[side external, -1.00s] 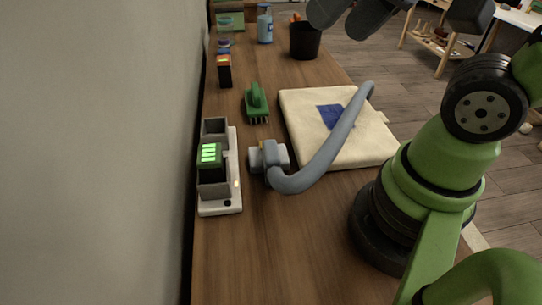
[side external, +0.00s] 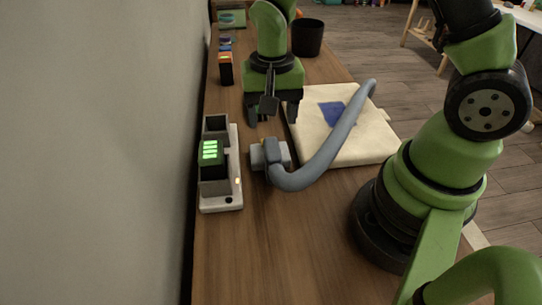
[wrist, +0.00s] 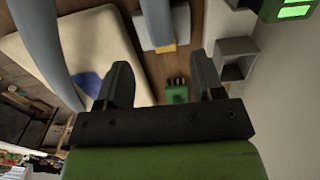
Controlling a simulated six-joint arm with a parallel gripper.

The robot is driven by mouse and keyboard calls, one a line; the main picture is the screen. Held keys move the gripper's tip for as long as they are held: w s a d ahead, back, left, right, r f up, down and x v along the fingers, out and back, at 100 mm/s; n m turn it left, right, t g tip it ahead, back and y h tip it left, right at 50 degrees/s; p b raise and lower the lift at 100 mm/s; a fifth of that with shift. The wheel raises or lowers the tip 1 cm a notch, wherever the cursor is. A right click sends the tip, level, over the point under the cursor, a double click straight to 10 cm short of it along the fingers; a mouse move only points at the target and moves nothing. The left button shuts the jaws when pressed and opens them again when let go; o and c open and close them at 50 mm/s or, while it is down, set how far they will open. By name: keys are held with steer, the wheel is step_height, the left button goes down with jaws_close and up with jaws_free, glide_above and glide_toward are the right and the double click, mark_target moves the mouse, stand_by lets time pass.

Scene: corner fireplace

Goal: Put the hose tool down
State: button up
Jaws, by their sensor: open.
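The hose tool has a blocky grey head (side external: 270,154) on the wooden bench and a thick curved grey hose (side external: 340,138) running across a cream pad. My gripper (side external: 271,115) points down just beyond the head, with its jaws apart and nothing visibly held. In the wrist view my gripper (wrist: 162,82) shows two dark, separated fingers. The tool head (wrist: 163,28) shows above them there, and the hose (wrist: 45,40) is at upper left. Whether my fingertips touch anything is unclear.
A charger (side external: 221,198) with a green-lit battery stands left of the tool head. A green pronged object (wrist: 176,95) lies between my fingers in the wrist view, hidden in the side view. The cream pad (side external: 310,100) is at right. The near bench is clear.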

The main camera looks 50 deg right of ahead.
mark_target(270, 140)
step_height(270, 140, down, 7)
steer(key=shift+a+r, duration=0.1)
steer(key=shift+a, duration=0.05)
stand_by(0.4)
jaws_close()
